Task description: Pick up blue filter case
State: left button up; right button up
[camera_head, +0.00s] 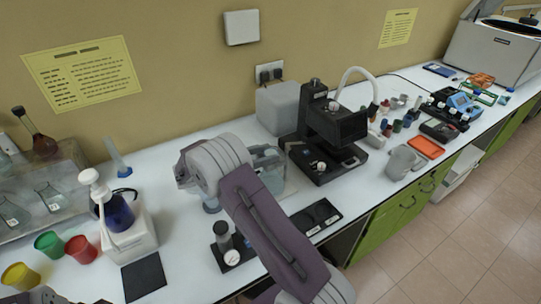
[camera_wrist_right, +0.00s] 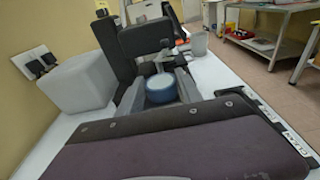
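A round blue filter case (camera_wrist_right: 160,88) shows in the right wrist view, with its flat top facing up. Grey finger-like parts of my right gripper (camera_wrist_right: 160,98) stand on both sides of it. I cannot tell whether they touch it. In the head view my right arm reaches up from the bottom. Its grey-purple links cover much of the area around a teal-grey shape (camera_head: 268,168) left of the black instrument, and I cannot make out the blue case there.
A black microscope-like instrument (camera_head: 328,135) and a grey box (camera_head: 278,107) stand close behind my right arm. A black mat (camera_head: 316,217) and a small gauge stand (camera_head: 231,247) lie in front. A pump bottle (camera_head: 115,205) and coloured cups are left. The right side is crowded with small items.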

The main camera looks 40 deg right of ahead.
aim_at(267, 155)
notch_tip(267, 155, up, 4)
jog(key=shift+s+d+r, duration=0.1)
jog(key=shift+s+r, duration=0.05)
jog(key=shift+r, duration=0.05)
jog(key=s+d+r, duration=0.3)
jog(key=s+r, duration=0.3)
jog(key=s, duration=0.5)
jog(key=shift+d+r, duration=0.15)
jog(key=shift+r, duration=0.1)
